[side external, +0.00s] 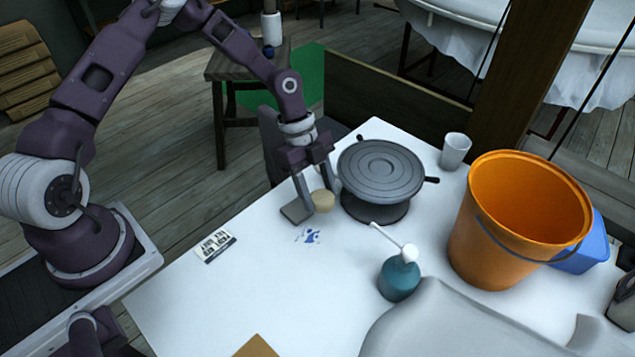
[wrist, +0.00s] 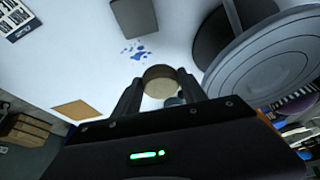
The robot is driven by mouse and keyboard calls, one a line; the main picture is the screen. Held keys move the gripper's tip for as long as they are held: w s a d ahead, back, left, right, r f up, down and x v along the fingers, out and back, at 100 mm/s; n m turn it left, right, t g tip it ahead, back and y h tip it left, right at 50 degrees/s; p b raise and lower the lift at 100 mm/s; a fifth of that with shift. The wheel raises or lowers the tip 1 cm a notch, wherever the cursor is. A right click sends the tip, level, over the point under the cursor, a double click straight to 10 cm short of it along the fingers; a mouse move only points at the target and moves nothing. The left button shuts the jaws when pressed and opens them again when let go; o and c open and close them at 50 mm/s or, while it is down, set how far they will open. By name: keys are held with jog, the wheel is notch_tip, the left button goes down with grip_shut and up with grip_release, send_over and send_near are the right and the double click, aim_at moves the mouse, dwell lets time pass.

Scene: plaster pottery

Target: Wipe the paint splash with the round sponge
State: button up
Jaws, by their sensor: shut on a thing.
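The round beige sponge (side external: 323,201) is held between the fingers of my gripper (side external: 312,199), low by the table. In the wrist view the sponge (wrist: 161,78) sits between the two dark fingertips. The blue paint splash (side external: 310,237) lies on the white table, just in front of the sponge in the side view and apart from it in the picture. The splash also shows in the wrist view (wrist: 137,51), beside the sponge. I cannot tell whether the sponge touches the table.
A grey slab (side external: 295,214) lies left of the sponge. A grey turntable (side external: 381,172) stands close on the right. A teal bottle (side external: 400,279), an orange bucket (side external: 485,240) and a white cup (side external: 455,151) stand farther right.

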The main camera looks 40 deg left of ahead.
aim_at(317, 231)
jog(key=shift+f, duration=3.75)
jog(key=shift+s+f, duration=0.2)
jog(key=shift+f, duration=0.05)
jog(key=shift+s, duration=3.45)
jog(key=shift+w+r, duration=0.15)
jog(key=shift+w, duration=0.8)
jog(key=shift+w+f, duration=0.2)
jog(key=shift+w, duration=1.65)
jog(key=shift+w+r, duration=0.2)
jog(key=shift+w, duration=0.3)
jog(key=shift+w+r, duration=0.15)
jog(key=shift+w, duration=0.3)
jog(key=shift+s+r, duration=0.1)
jog(key=shift+r, duration=3.55)
